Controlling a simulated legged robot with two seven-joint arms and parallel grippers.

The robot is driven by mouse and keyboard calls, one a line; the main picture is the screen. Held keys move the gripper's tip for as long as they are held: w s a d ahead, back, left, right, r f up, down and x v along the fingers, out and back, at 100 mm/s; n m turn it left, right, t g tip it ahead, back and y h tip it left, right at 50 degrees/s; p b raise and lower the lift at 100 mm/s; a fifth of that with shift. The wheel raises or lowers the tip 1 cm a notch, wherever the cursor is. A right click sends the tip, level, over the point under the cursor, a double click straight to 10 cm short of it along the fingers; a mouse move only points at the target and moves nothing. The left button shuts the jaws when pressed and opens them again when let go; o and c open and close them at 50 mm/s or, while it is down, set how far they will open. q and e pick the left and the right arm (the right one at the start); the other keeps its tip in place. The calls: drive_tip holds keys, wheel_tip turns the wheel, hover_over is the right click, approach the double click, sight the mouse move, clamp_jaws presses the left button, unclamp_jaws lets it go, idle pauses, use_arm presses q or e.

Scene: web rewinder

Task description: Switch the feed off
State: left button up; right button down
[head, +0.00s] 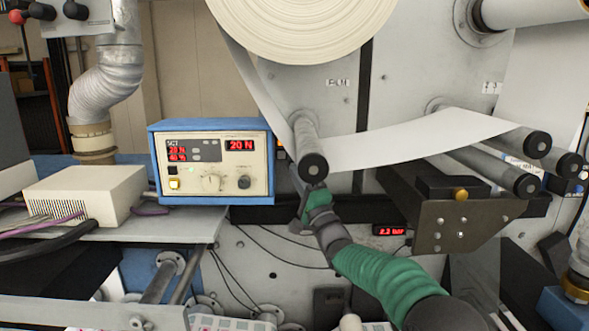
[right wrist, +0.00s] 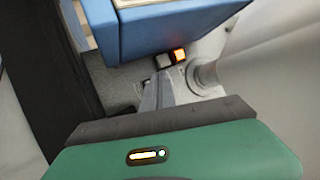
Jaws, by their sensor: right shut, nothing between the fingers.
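In the head view a bit of orange (head: 279,143) shows just right of the control box, mostly hidden. My right gripper (head: 299,187) is below the paper roller's end in the head view. It is shut and empty. In the right wrist view its fingertips (right wrist: 156,87) point at the switch and sit just short of it; I cannot tell whether they touch. My left gripper is not in view.
The blue control box (head: 213,198) with red displays stands left of my right gripper. The dark roller end (head: 313,167) is close above it. A dark rail (head: 262,214) runs behind. A metal bracket (head: 458,228) and a "2.3 bar" display (head: 389,231) are to the right.

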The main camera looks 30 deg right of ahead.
drive_tip(key=shift+w+d, duration=0.15)
drive_tip(key=shift+w, duration=0.1)
drive_tip(key=shift+w+d+r+p, duration=0.1)
drive_tip(key=shift+w+d+p, duration=0.1)
drive_tip(key=shift+w+p, duration=0.15)
idle(0.7)
idle(0.4)
drive_tip(key=shift+s+a+b, duration=0.45)
drive_tip(key=shift+s+b, duration=0.25)
drive_tip(key=shift+s, duration=0.05)
